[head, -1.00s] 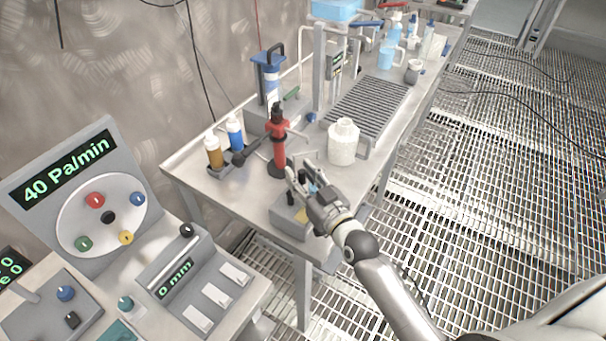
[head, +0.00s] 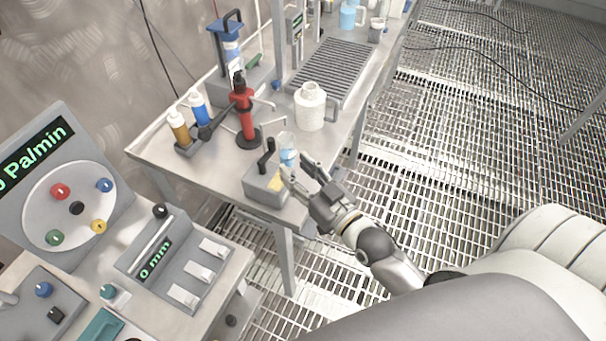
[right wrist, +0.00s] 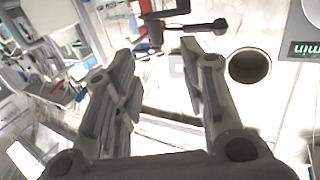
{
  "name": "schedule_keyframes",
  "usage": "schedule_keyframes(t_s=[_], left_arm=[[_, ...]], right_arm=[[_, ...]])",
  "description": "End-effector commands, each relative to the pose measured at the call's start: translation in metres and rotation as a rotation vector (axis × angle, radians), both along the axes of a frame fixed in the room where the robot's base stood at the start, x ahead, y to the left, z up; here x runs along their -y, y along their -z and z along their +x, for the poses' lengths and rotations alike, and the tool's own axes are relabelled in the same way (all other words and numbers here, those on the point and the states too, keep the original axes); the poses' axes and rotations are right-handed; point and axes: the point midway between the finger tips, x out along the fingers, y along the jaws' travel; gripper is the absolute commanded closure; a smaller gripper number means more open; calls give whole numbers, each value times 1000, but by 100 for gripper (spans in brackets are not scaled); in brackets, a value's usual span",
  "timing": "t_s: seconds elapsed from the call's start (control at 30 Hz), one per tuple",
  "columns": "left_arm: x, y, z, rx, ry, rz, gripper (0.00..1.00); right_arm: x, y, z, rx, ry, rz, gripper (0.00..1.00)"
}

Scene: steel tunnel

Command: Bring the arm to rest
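My right gripper (head: 302,172) is at the near end of the bench, beside a small grey box with a black lever (head: 266,180). Its two fingers stand apart with nothing between them; the right wrist view also shows the open fingers (right wrist: 155,85). A small clear cup with blue liquid (head: 287,150) stands just behind the fingers, apart from them as far as I can tell. My left gripper is not in view.
The bench (head: 210,172) holds a red stand (head: 243,115), two bottles, orange (head: 179,128) and blue (head: 199,108), and a white jug (head: 310,106). A console with dials (head: 75,205) stands at left. The grating floor (head: 450,150) at right is clear except for cables.

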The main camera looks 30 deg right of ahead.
Motion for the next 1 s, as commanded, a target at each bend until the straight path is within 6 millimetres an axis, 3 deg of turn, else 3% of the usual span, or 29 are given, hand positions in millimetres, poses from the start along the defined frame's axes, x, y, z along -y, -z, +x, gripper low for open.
schedule_keyframes(t_s=[0.2,0.77,1.0], left_arm=[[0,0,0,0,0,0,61],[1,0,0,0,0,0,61],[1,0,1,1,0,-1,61]], right_arm=[[3,0,-14,0,0,0,61],[2,0,-15,-4,-1,-1,61],[-18,25,-26,-184,-55,-42,61]])
